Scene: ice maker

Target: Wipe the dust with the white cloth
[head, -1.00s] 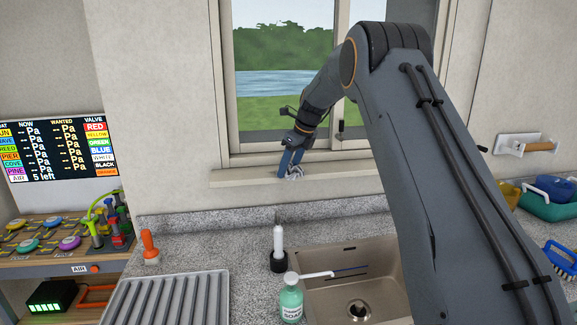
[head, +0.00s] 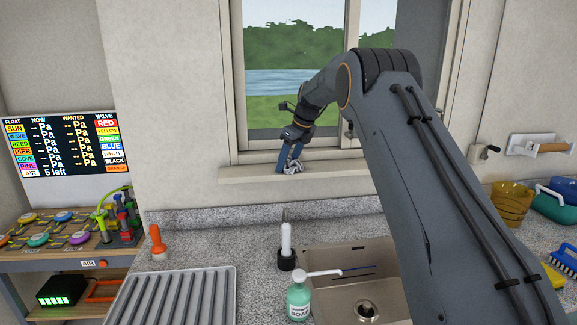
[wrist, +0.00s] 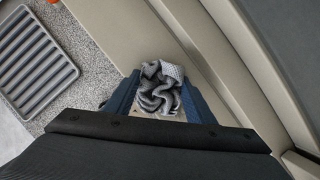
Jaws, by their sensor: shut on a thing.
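My gripper (head: 287,165) points down at the window sill (head: 238,175) and is shut on a crumpled white-grey cloth (head: 294,167). In the wrist view the cloth (wrist: 160,87) is bunched between my two blue fingers, over the pale sill. The cloth is at the sill's surface, but I cannot tell whether it touches. I cannot make out any dust on the sill; the cloth and my fingers hide part of it.
The window frame (head: 238,110) rises close behind my gripper. Below are the sink (head: 335,302), a soap bottle (head: 298,298), a white brush-like item (head: 286,240) and a drying rack (head: 175,295). The sill left of my gripper is clear.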

